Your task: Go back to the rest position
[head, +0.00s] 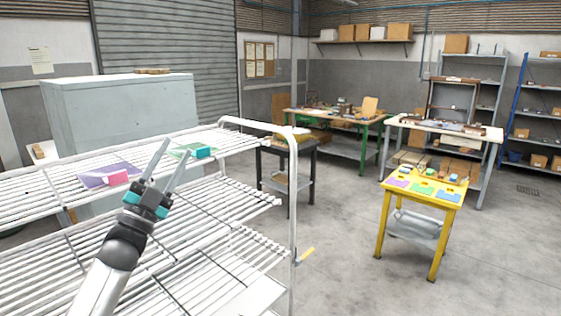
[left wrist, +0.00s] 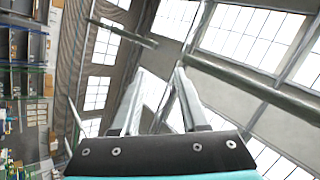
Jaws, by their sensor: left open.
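My left gripper (head: 167,165) is raised in front of the white wire rack (head: 225,145), fingers pointing up and apart, with nothing between them. In the left wrist view its open fingers (left wrist: 155,105) stand against the ceiling and windows. On the rack's top shelf, a pink block (head: 117,178) sits on a purple mat (head: 95,176), to the left of the gripper. A teal block (head: 201,151) sits on a green mat (head: 180,154), to the right of the gripper. My right gripper does not show in either view.
A yellow table (head: 462,192) with coloured mats and small blocks stands at the right. A black stand (head: 312,150), a green-legged bench (head: 350,119) and another workbench (head: 490,133) stand behind. A grey cabinet (head: 120,110) is behind the rack. The floor (head: 340,270) between rack and yellow table is clear.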

